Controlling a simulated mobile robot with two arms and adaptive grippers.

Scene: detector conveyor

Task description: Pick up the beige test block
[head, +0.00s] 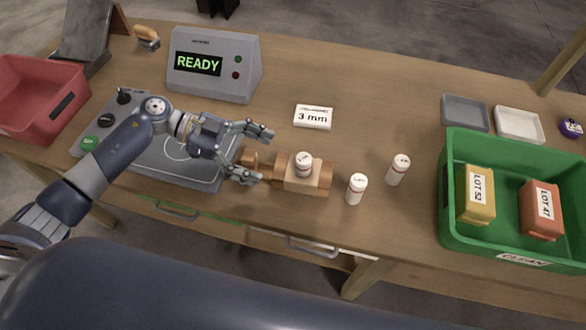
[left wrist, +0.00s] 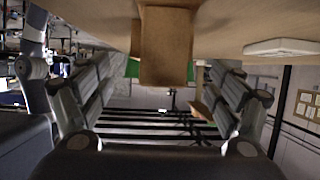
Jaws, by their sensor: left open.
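A tan-brown wooden piece lies at the table's middle, with a lighter beige block (head: 297,185) at its centre. A white labelled cylinder (head: 304,160) stands upright on it; I cannot tell whether it sits in a hole. My left gripper (head: 262,155) is open at the left end of this piece, its fingers pointing right. In the left wrist view the gripper (left wrist: 165,82) is open and empty, and a brown wooden end (left wrist: 166,45) shows ahead between the fingers, apparently untouched. The beige part is not clearly seen there. My right gripper is not in view.
Two white cylinders (head: 357,189) (head: 398,170) stand right of the wooden piece. A "3 mm" card (head: 313,117) lies behind. A grey READY box (head: 214,64) stands at the back. A green crate (head: 445,215) holds yellow and orange blocks; a red bin (head: 40,98) is left.

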